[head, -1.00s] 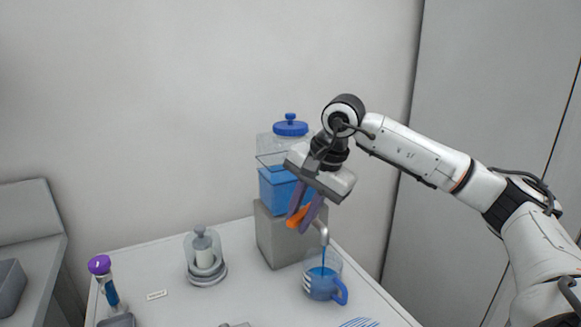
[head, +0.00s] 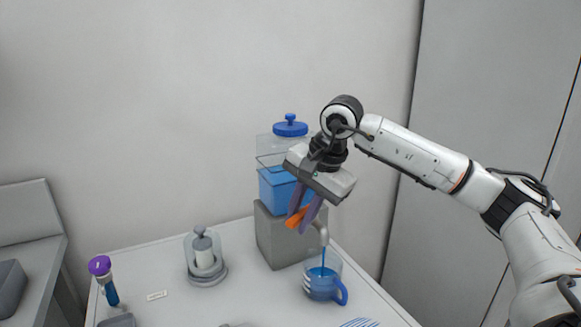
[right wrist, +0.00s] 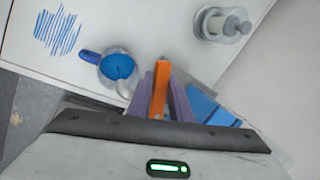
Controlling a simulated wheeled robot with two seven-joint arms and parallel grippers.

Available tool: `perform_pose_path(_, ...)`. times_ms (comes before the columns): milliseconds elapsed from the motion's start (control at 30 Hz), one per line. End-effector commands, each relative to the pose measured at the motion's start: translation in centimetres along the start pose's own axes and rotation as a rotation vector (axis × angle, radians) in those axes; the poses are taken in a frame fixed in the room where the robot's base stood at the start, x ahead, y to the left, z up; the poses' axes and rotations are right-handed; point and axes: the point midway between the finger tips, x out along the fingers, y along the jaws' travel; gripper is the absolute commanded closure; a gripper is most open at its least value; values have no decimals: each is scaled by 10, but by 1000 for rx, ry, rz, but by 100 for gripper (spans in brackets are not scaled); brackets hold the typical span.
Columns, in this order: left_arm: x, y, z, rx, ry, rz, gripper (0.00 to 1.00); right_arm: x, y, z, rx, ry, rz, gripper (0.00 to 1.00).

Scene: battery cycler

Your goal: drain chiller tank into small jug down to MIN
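The chiller tank (head: 275,190) is a clear box with a blue lid (head: 290,126), part full of blue liquid, on a grey block. My right gripper (head: 304,216) is at its tap, with its purple-grey fingers closed around the orange tap lever (head: 296,220). The right wrist view shows the lever (right wrist: 160,88) between the fingers. A thin blue stream runs from the spout (head: 323,235) into the small jug (head: 320,288), which has a blue handle and holds blue liquid. My gripper hides part of the tank's front; I cannot read a MIN mark. My left gripper is not in view.
A clear domed jar (head: 205,258) stands left of the block. A purple-capped tube (head: 104,280) is at the table's left, near a small label (head: 157,295). Blue stripes (head: 358,323) mark the front right of the table. The table between jar and jug is mostly clear.

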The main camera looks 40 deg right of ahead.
Motion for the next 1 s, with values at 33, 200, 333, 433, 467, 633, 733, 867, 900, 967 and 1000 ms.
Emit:
perform_pose_path(33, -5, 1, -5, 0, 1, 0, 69, -2, -4, 1, 38, 13, 0, 82)
perform_pose_path(200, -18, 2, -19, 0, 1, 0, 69, 0, -16, 0, 259, 92, -1, 82)
perform_pose_path(333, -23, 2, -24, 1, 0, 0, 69, 4, -21, -3, 385, 139, 0, 82)
perform_pose_path(433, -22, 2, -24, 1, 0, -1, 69, 6, -21, -4, 421, 152, -2, 82)
perform_pose_path(467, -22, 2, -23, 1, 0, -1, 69, 7, -21, -4, 419, 151, -3, 82)
perform_pose_path(633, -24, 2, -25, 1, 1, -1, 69, 7, -23, -5, 418, 151, -2, 82)
perform_pose_path(733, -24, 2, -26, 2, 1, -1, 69, 7, -24, -6, 417, 151, -3, 82)
perform_pose_path(867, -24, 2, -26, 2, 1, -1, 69, 8, -25, -6, 416, 151, -4, 82)
perform_pose_path(900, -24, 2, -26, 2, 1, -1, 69, 8, -25, -6, 416, 151, -4, 82)
perform_pose_path(967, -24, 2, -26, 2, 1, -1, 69, 8, -25, -6, 416, 151, -5, 73)
perform_pose_path(1000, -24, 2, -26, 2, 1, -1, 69, 8, -25, -6, 416, 151, -4, 73)
